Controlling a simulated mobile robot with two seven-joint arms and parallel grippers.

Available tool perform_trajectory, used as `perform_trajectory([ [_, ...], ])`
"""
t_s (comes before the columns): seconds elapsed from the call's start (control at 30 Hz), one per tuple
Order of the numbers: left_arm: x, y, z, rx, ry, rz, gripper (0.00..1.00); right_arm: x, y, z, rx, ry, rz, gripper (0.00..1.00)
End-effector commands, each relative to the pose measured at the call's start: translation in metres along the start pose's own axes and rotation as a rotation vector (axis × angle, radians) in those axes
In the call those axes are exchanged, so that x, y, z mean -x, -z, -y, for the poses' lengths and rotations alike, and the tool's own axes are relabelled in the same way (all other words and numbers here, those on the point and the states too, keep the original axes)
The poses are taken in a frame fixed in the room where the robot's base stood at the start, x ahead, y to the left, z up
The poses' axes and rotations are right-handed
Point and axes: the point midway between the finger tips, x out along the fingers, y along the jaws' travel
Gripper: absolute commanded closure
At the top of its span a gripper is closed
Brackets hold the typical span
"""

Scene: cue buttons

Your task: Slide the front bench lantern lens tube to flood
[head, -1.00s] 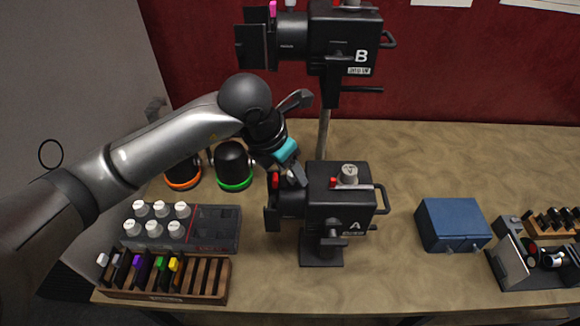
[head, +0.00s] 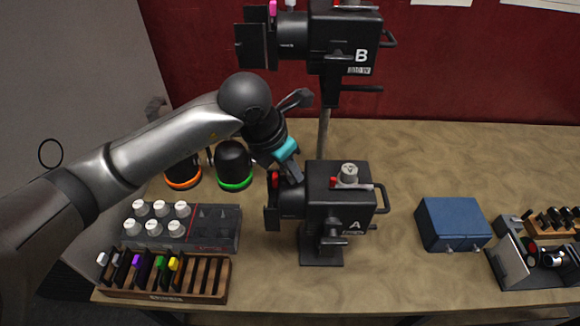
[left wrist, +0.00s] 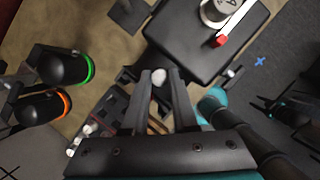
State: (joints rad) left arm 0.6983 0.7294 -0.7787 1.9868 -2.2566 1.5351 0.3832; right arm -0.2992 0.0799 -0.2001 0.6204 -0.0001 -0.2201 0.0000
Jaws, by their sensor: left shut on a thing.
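Lantern A, the front bench lantern (head: 338,190), is a black box on a stand, with its short lens tube (head: 291,203) pointing left. My left gripper (head: 292,176) comes down onto the tube from above. In the left wrist view, its two fingers (left wrist: 159,78) are shut on a small pale knob (left wrist: 159,75) beside the lantern body. The fingers hide part of the tube and its knob in the head view. Any flood or spot marking is too small to read.
Lantern B (head: 345,40) stands behind on a pole. Two black lamps with orange (head: 182,170) and green (head: 234,165) rings, a knob panel (head: 215,228) and a wooden rack (head: 165,280) are left. A blue box (head: 452,225) is right, with clear bench between.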

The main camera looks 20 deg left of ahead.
Motion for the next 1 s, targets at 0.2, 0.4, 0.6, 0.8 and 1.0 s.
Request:
perform_trajectory([
  [0.2, 0.001, -0.001, 0.0, 0.0, -0.001, 0.001, 1.0, 0.0, -0.001, 0.0, 0.0, 0.0, 0.001, 0.5],
  [0.4, 0.001, -0.001, 0.0, 0.0, -0.001, 0.002, 1.0, 0.0, -0.001, 0.0, -0.001, 0.0, 0.001, 0.5],
  [0.6, 0.001, -0.001, 0.0, 0.0, -0.001, 0.002, 1.0, 0.0, -0.001, 0.0, -0.001, 0.0, 0.002, 0.5],
  [0.8, 0.0, -0.002, 0.001, 0.0, 0.0, 0.003, 1.0, -0.002, -0.001, 0.001, -0.001, 0.001, 0.002, 0.5],
  [1.0, -0.004, -0.008, 0.008, -0.002, 0.001, 0.005, 1.0, -0.011, -0.002, 0.001, -0.001, 0.001, 0.002, 0.5],
])
